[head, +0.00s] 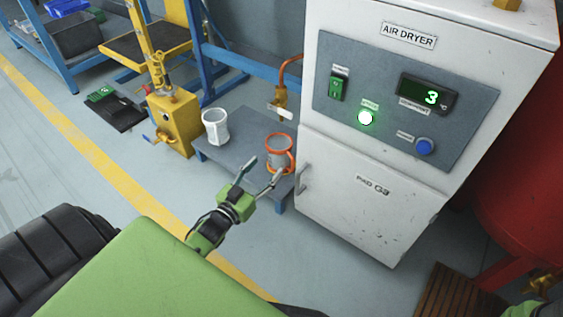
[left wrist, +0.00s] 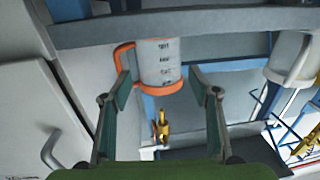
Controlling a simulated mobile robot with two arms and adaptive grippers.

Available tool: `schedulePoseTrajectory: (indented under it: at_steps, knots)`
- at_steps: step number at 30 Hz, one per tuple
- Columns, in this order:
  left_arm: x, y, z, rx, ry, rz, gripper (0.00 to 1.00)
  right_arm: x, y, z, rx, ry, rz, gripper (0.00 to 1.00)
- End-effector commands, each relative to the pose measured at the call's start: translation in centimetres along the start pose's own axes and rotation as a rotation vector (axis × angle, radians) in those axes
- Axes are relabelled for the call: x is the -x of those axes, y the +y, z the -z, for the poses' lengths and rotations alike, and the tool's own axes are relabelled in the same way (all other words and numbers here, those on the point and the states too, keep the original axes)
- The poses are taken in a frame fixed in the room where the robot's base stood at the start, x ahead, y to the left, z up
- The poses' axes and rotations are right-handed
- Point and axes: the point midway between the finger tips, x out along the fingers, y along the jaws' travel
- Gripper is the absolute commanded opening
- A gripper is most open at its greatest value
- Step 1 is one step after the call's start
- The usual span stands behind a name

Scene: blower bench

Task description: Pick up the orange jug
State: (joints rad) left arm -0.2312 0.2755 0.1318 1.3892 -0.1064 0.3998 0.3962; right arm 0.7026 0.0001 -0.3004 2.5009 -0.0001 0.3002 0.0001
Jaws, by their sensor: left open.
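The orange jug (head: 280,151) stands upright on a low grey stand (head: 226,170). It has a pale, see-through body with an orange rim, base band and handle. My left gripper (head: 264,168) is open and empty, just in front of the jug. One finger overlaps the jug's lower part in the head view. In the left wrist view, the jug (left wrist: 161,62) shows between the two spread fingers (left wrist: 159,78), with dark scale marks and its orange handle towards the left finger. I cannot tell whether a finger touches it.
A white jug (head: 215,126) stands on the same stand, left of the orange one. The white air dryer cabinet (head: 372,205) rises close on the right. A copper pipe with a brass valve (head: 280,98) hangs behind the jug. A yellow pump unit (head: 172,122) stands left.

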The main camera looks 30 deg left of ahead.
Motion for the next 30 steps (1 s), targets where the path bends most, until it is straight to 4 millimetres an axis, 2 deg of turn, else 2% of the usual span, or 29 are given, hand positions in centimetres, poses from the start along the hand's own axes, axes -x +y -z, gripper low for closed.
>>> schedulePoseTrajectory:
  at_steps: [1, 3, 8, 19, 29, 30]
  knots:
    - [-0.7, 0.0, -0.2, -0.002, 0.003, -0.001, 0.56, 0.7, -0.1, 0.2, 0.000, -0.001, 0.000, 0.30]
    - [-1.4, 0.0, -0.1, -0.002, 0.001, 0.000, 0.56, 0.9, -0.2, 0.3, 0.000, -0.001, -0.001, 0.30]
    - [-2.1, 0.0, -0.1, -0.002, 0.001, -0.001, 0.56, 1.4, -0.3, 0.4, 0.000, -0.002, 0.000, 0.30]
    - [-6.2, 0.1, 0.1, -0.002, 0.001, 0.000, 0.56, 4.9, -1.0, 1.7, 0.000, -0.001, 0.000, 0.30]
    - [-6.9, 0.2, 0.4, 0.000, -0.001, 0.000, 0.56, 5.0, -1.0, 1.7, 0.000, -0.002, 0.000, 0.30]
    - [-6.9, 0.2, 0.4, 0.000, -0.001, 0.000, 0.53, 5.0, -1.0, 1.7, 0.000, -0.002, 0.000, 0.30]
